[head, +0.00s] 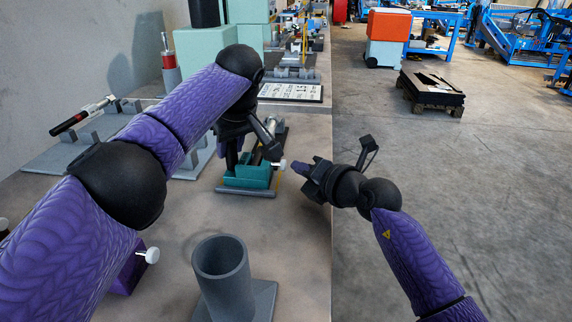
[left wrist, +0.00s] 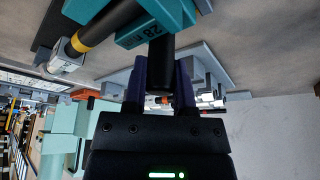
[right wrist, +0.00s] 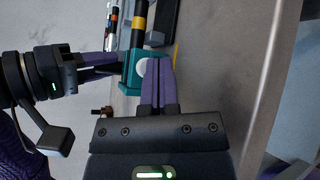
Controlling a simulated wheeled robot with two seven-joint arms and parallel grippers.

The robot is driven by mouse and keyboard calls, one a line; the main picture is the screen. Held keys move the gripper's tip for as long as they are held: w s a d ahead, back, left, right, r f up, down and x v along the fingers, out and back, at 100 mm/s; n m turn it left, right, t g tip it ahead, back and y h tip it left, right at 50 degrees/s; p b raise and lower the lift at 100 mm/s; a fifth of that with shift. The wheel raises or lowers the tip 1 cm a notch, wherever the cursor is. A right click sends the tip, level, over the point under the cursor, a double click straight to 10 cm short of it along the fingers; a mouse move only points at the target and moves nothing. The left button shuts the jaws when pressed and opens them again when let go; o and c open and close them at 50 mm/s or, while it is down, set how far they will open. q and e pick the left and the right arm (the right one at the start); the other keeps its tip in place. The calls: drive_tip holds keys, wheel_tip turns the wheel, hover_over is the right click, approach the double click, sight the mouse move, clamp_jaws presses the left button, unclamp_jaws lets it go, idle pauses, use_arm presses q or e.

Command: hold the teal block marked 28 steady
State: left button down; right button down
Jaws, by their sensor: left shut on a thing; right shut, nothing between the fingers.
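The teal block marked 28 (head: 247,176) sits on a grey base on the bench in the head view. Its printed face (left wrist: 158,30) shows upside down in the left wrist view. My left gripper (left wrist: 160,72) is shut on a black part that meets the block, apparently its handle. In the head view my left gripper (head: 236,150) is partly hidden by its own arm. My right gripper (right wrist: 159,66) is shut and empty, close beside the block (right wrist: 129,84) and its white knob (right wrist: 141,67); whether it touches them is unclear.
A dark rod with an orange-yellow band (right wrist: 139,22) runs out of the block. A grey open cylinder (head: 224,275) stands on the bench in front. A white printed board (head: 291,92) lies behind. The bench's right edge drops to open floor.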

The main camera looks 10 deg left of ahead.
drive_tip(key=shift+s+a, duration=0.1)
drive_tip(key=shift+a, duration=0.65)
idle(0.9)
drive_tip(key=shift+d, duration=1.05)
drive_tip(key=shift+d, duration=0.1)
drive_tip(key=shift+d, duration=2.45)
use_arm(q)
drive_tip(key=shift+c, duration=1.7)
unclamp_jaws()
